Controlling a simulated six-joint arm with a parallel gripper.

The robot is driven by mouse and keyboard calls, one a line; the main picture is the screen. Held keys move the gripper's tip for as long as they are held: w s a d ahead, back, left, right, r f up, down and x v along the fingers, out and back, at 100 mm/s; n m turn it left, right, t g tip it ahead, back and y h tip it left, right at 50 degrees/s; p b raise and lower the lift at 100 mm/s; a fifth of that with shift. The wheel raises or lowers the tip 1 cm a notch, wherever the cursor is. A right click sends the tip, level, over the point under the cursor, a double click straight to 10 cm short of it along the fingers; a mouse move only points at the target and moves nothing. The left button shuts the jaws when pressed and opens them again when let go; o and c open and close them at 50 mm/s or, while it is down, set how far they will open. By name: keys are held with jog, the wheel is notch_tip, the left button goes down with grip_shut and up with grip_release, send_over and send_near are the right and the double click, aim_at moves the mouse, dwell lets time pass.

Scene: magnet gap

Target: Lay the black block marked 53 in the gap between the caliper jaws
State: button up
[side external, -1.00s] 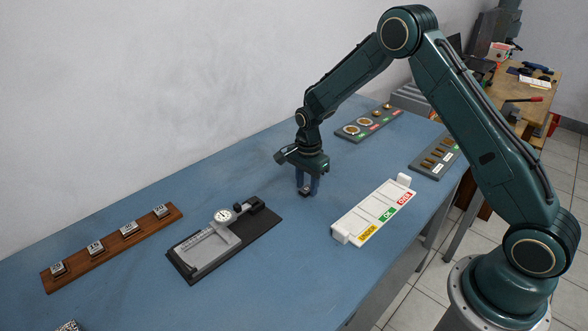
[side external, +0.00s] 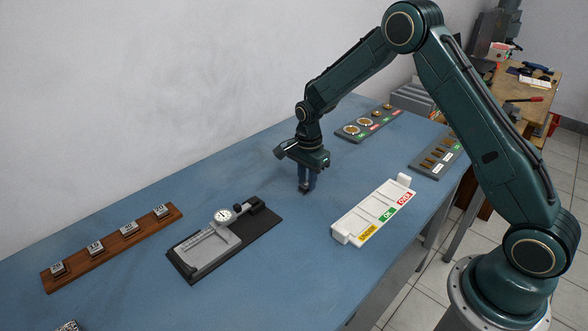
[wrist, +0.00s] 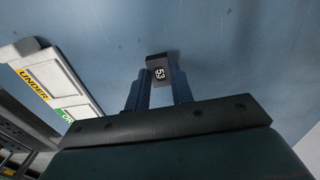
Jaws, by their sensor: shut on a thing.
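The black block marked 53 (wrist: 158,66) is between the fingertips of my gripper (wrist: 158,82) in the wrist view, its number facing the camera. In the side view my gripper (side external: 306,184) points down over the blue table, shut on the block, which is mostly hidden there by the fingers. I cannot tell whether the block touches the table. The caliper (side external: 212,246) lies on a black base to the left of my gripper, with a round dial at its back. Its jaw gap is too small to make out clearly.
A white tray (side external: 372,211) with UNDER, OK and OVER labels lies right of my gripper. A wooden rack (side external: 110,248) with several marked blocks is at the left. Blue table between gripper and caliper is clear.

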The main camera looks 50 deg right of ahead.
jog(key=shift+r, duration=1.7)
jog(key=shift+r, duration=0.45)
notch_tip(320, 180, up, 7)
jog(key=w+a, duration=0.1)
jog(key=a, duration=3.1)
jog(key=shift+w+d+f, duration=0.1)
jog(key=shift+f, duration=2.35)
jog(key=shift+f, duration=0.2)
